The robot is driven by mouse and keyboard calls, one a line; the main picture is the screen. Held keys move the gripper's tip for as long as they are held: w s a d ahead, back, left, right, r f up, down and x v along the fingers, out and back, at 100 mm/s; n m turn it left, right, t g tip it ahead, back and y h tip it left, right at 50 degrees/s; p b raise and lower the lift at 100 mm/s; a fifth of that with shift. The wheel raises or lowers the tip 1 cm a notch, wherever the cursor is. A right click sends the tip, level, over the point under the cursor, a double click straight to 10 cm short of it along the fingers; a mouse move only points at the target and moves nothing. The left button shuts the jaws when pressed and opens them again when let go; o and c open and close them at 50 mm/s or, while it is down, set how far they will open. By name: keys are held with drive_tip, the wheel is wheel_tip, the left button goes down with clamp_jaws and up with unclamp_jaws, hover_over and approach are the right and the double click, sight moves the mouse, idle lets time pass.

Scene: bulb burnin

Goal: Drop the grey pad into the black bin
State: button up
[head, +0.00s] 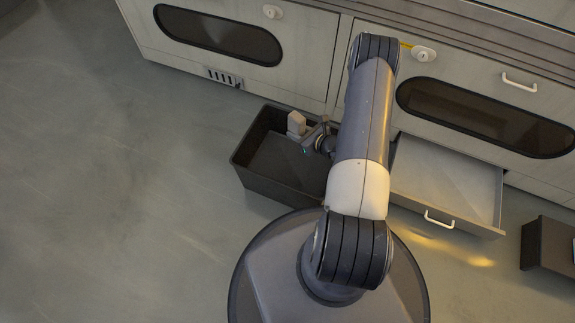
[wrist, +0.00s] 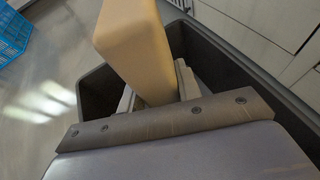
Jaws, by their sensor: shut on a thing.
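The black bin (head: 262,186) stands on the floor against the cabinets, left of my arm in the head view. Its dark walls also show in the wrist view (wrist: 225,65). My gripper (head: 304,134) is over the bin's back part. In the wrist view my gripper (wrist: 156,92) is shut on a block-shaped pad, with one finger at each side. The pad (head: 296,122) looks pale grey-beige in the head view; in the wrist view the pad (wrist: 135,45) looks tan under warm light. It stands up from the fingers, above the bin. Part of the bin's floor is hidden.
An open, empty-looking drawer (head: 455,170) juts out right of my arm. A dark box-like thing (head: 548,247) is at the right edge. A blue crate (wrist: 12,35) shows at the wrist view's left edge. Floor (head: 100,180) to the left is clear.

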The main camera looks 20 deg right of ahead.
wheel_tip(320, 180, down, 5)
drive_tip(key=b, duration=0.2)
drive_tip(key=shift+b, duration=0.35)
drive_tip(key=o, duration=1.1)
drive_tip(key=shift+s, duration=0.1)
drive_tip(key=p+v, duration=0.3)
drive_tip(key=v, duration=0.7)
drive_tip(key=shift+s+d+r, duration=0.1)
drive_tip(key=shift+s+d, duration=0.1)
drive_tip(key=shift+s, duration=0.1)
drive_tip(key=b+x, duration=0.3)
drive_tip(key=x, duration=0.8)
wheel_tip(320, 180, up, 4)
drive_tip(key=p, duration=0.2)
drive_tip(key=shift+p, duration=0.3)
drive_tip(key=shift+r+p, duration=0.3)
drive_tip(key=shift+r, duration=0.35)
